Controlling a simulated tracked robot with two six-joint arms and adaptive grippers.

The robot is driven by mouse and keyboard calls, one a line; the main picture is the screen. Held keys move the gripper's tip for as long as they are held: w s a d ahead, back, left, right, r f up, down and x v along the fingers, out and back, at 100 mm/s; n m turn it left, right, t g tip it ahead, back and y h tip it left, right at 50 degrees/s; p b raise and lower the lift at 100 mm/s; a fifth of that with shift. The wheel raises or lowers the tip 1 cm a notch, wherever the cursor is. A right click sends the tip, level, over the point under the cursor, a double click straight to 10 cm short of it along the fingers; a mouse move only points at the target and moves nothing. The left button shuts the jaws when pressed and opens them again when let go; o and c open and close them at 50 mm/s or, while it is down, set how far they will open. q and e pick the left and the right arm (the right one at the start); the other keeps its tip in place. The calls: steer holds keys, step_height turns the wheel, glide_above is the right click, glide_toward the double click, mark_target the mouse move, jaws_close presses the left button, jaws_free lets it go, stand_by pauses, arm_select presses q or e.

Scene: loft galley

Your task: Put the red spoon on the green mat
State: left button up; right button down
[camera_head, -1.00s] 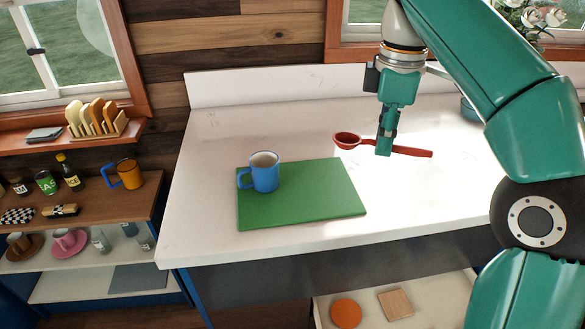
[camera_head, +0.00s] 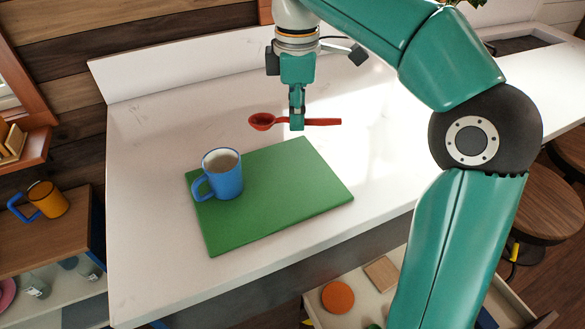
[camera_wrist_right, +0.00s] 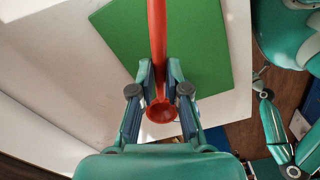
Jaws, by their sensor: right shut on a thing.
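The red spoon (camera_head: 325,122) is held in my right gripper (camera_head: 297,124), which is shut on it near the bowl end. In the head view the bowl points left and the handle right. The green mat (camera_head: 290,195) lies on the white counter, and the spoon shows just behind its far edge. In the right wrist view the red spoon (camera_wrist_right: 157,40) runs up between the fingers of my right gripper (camera_wrist_right: 160,78), its handle passing across the view of the green mat (camera_wrist_right: 205,45). The spoon seems to hang above the counter; its exact height is unclear. My left gripper is not seen.
A blue mug (camera_head: 224,178) stands on the left part of the mat. The right and middle of the mat are bare. The white counter (camera_head: 150,140) is clear around it. Below the front edge, an open drawer holds an orange disc (camera_head: 338,297) and a wooden block (camera_head: 382,273).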

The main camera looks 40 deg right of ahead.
mark_target(296, 173)
step_height(296, 173, down, 12)
steer(key=shift+f+b, duration=0.15)
steer(key=shift+b, duration=0.6)
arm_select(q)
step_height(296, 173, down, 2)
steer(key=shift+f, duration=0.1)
arm_select(e)
steer(key=shift+s+f, duration=0.1)
steer(key=shift+f, duration=0.05)
steer(key=c, duration=1.1)
jaws_free()
arm_select(q)
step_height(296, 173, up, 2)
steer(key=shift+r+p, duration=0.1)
steer(key=shift+p, duration=1)
arm_select(e)
step_height(296, 173, up, 12)
steer(key=shift+r, duration=0.2)
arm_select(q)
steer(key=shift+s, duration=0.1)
